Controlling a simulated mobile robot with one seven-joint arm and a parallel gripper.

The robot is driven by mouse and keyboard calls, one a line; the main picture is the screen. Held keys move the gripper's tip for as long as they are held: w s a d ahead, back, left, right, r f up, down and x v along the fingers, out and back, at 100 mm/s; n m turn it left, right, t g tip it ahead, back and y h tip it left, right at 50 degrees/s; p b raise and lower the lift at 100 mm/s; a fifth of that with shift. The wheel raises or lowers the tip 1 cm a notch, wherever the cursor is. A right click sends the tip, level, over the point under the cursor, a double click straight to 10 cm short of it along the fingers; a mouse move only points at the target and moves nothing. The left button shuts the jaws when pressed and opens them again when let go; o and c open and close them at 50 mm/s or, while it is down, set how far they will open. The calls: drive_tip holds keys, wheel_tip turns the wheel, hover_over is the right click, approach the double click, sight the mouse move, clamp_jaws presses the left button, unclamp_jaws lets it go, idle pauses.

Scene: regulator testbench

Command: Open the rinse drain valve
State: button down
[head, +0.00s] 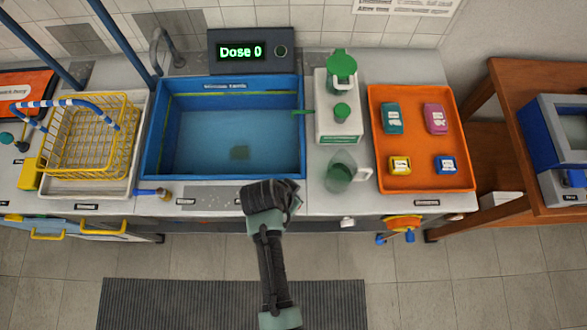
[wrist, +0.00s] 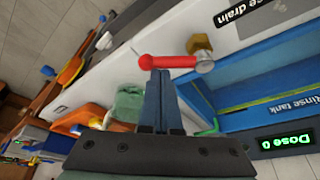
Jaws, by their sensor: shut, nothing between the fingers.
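The rinse drain valve shows in the wrist view as a red lever (wrist: 168,62) with a grey hub and a brass fitting (wrist: 199,43). It sits beside the label "Rinse drain" (wrist: 250,14), on the counter edge by the blue rinse tank (wrist: 270,90). My gripper (wrist: 158,73) is shut and empty. Its fingertips appear right at the red lever, near its free end; I cannot tell whether they touch. In the head view my wrist (head: 268,195) is over the counter's front edge below the blue tank (head: 152,150), and it hides the valve and fingertips.
A yellow basket (head: 90,135) stands at the left. A green-tinted jug (head: 340,172), a white dispenser (head: 338,120) and an orange tray (head: 428,180) stand to the right. A "Dose 0" display (head: 242,52) is behind.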

drive_tip(key=m, duration=0.1)
drive_tip(key=s+a+m+g, duration=0.1)
drive_tip(key=m, duration=0.1)
drive_tip(key=shift+s+m+h, duration=0.2)
drive_tip(key=shift+m+h, duration=0.1)
drive_tip(key=shift+h, duration=0.1)
drive_tip(key=m, duration=0.1)
drive_tip(key=a+m, duration=0.1)
drive_tip(key=m, duration=0.1)
drive_tip(key=shift+s+g+b, duration=0.3)
drive_tip(key=shift+s+g, duration=0.1)
drive_tip(key=shift+s+a, duration=0.2)
drive_tip(key=shift+a, duration=0.1)
drive_tip(key=shift+w+d+r, duration=0.1)
drive_tip(key=shift+w+d, duration=0.05)
drive_tip(key=shift+d, duration=0.15)
drive_tip(key=d, duration=0.2)
drive_tip(key=shift+w+d+r+p, duration=0.35)
drive_tip(key=w+b+v, duration=0.1)
drive_tip(key=v, duration=0.8)
drive_tip(key=shift+s+a+r, duration=0.2)
drive_tip(key=shift+s+r, duration=0.15)
drive_tip(key=shift+s, duration=0.15)
